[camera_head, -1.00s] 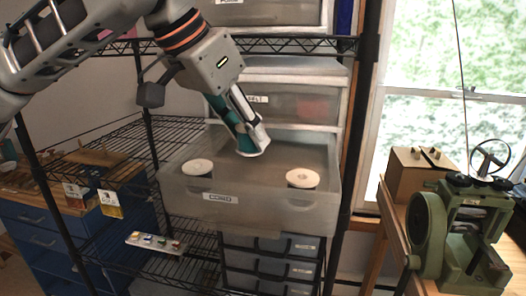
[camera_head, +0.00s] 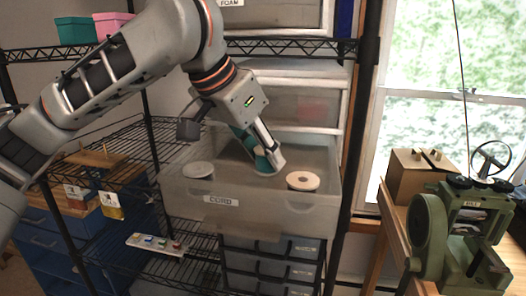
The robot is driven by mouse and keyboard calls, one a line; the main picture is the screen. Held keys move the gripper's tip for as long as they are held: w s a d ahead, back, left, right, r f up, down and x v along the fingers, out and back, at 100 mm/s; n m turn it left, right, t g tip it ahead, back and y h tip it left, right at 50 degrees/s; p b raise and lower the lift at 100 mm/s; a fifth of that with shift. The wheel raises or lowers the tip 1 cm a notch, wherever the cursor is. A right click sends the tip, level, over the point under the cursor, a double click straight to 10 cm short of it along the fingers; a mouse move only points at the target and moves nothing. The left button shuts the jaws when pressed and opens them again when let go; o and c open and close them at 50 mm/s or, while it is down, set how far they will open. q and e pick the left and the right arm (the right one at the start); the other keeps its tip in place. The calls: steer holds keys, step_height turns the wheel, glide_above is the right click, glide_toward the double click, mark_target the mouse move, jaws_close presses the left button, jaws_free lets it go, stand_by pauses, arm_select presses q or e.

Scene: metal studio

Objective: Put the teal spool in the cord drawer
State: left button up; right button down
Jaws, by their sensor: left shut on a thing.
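The cord drawer (camera_head: 240,222) is a translucent, pulled-out drawer with a CORD label on its front. My left gripper (camera_head: 266,160) is shut on the teal spool (camera_head: 246,141), which is tilted, with a pale end facing down. The spool is over the drawer, low between two white-topped spools; I cannot tell whether it touches the drawer floor. One white-topped spool (camera_head: 199,170) is in the drawer at left, the other (camera_head: 303,181) at right. The gripper fingers partly hide the teal spool. My right gripper is not in view.
A closed translucent drawer (camera_head: 290,106) stands above and behind. Black wire shelves (camera_head: 110,150) lie to the left, with a tray of small coloured items (camera_head: 156,244). A green machine (camera_head: 455,230) and a cardboard box (camera_head: 418,172) stand on the bench at right.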

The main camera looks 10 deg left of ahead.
arm_select(q)
steer(key=o, duration=1)
steer(key=shift+f, duration=0.1)
steer(key=v, duration=1.2)
steer(key=shift+s, duration=0.1)
